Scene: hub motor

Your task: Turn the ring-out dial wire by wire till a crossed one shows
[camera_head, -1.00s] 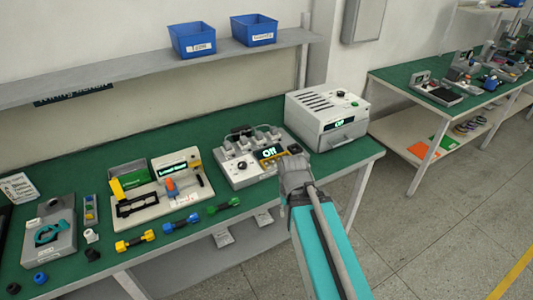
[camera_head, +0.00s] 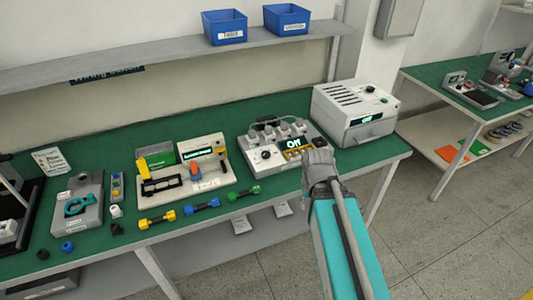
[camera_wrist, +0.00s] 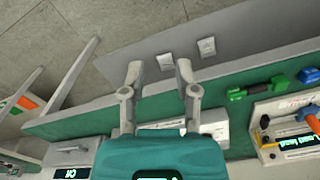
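The ring-out box (camera_head: 273,162) is a grey unit with clips and wires along its top, on the green bench. Its black dial (camera_head: 265,154) is at the front left, and its display (camera_head: 294,142) reads "Off". My gripper (camera_head: 318,158) is at the box's front right and hides that corner. In the wrist view, the two fingers of my gripper (camera_wrist: 159,70) are spread apart with nothing between them. They are over the bench's front edge. Part of the grey box shows in the wrist view (camera_wrist: 215,130); its dial is hidden there.
A white oven-like unit (camera_head: 350,112) reading "Off" stands to the right. A fixture plate (camera_head: 220,185) is to the left, with yellow (camera_head: 157,220), blue (camera_head: 202,206) and green (camera_head: 244,193) handled pieces in front. Blue bins (camera_head: 224,28) sit on the shelf. A second bench is at right.

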